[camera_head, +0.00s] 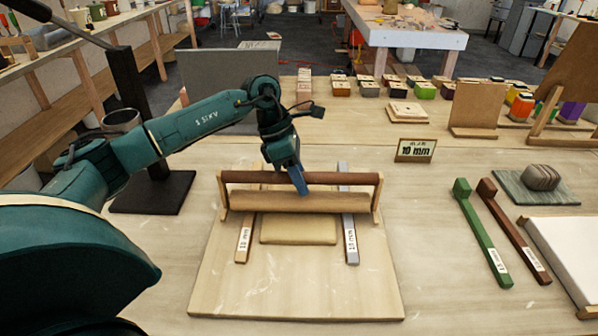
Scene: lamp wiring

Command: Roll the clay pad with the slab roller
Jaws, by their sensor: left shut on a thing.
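The slab roller (260,201) is a pale wooden cylinder with a darker handle bar (345,178) above it, joined by end brackets. It lies across the far part of a wooden board (300,290). The flat tan clay pad (298,231) is on the board on the near side of the roller; its far part is hidden by the roller. A wooden strip (244,240) lies left of the pad and a grey strip (350,240) right of it, both labelled and running under the roller. My left gripper (299,184) is shut on the handle bar near its middle. My right gripper is out of view.
A "10 mm" sign (415,150) stands behind the board. Green (482,232) and dark red (514,230) strips lie to the right, near a striped stone (541,177) and a white slab (575,255). A black stand (150,190) is at left. The board's near part is clear.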

